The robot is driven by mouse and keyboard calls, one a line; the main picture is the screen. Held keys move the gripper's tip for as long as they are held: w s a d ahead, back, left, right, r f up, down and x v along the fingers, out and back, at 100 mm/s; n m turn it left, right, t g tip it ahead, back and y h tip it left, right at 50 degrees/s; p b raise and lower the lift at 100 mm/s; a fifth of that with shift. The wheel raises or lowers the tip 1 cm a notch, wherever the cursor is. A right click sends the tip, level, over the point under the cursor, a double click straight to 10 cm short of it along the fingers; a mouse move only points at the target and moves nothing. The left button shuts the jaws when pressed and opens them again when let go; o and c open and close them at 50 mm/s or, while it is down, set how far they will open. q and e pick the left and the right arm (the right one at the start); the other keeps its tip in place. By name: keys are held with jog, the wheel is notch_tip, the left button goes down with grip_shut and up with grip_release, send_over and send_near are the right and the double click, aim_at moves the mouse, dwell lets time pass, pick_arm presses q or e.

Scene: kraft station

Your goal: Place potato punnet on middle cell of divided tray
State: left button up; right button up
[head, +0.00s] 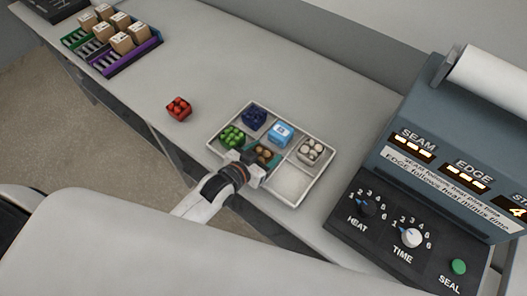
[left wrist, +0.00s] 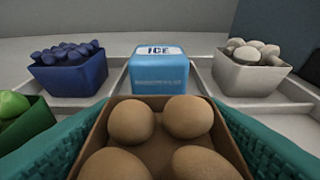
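The potato punnet (left wrist: 226,133), a brown box with several tan potatoes, sits between the teal finger pads of my left gripper (left wrist: 160,140). Both pads lie against its sides. In the head view the potato punnet (head: 265,152) is at the front middle cell of the divided tray (head: 291,187). Whether its base rests on the cell floor is hidden. My left gripper (head: 262,161) reaches it from the front edge of the tray. My right gripper is not in view.
The tray also holds a green punnet (head: 232,136), a blue punnet (head: 254,116), an ice box (head: 280,133) and a white punnet (head: 311,150). Its front right cell is empty. A red punnet (head: 179,108) stands left of the tray. A sealing machine (head: 425,215) stands right.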

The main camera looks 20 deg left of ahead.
pick_arm(q)
jog(key=shift+r, duration=0.15)
jog(key=b+v, duration=0.1)
jog(key=v, duration=1)
jog(key=shift+s+a+r, duration=0.2)
jog(key=shift+s+r, duration=0.1)
jog(key=shift+s, duration=0.1)
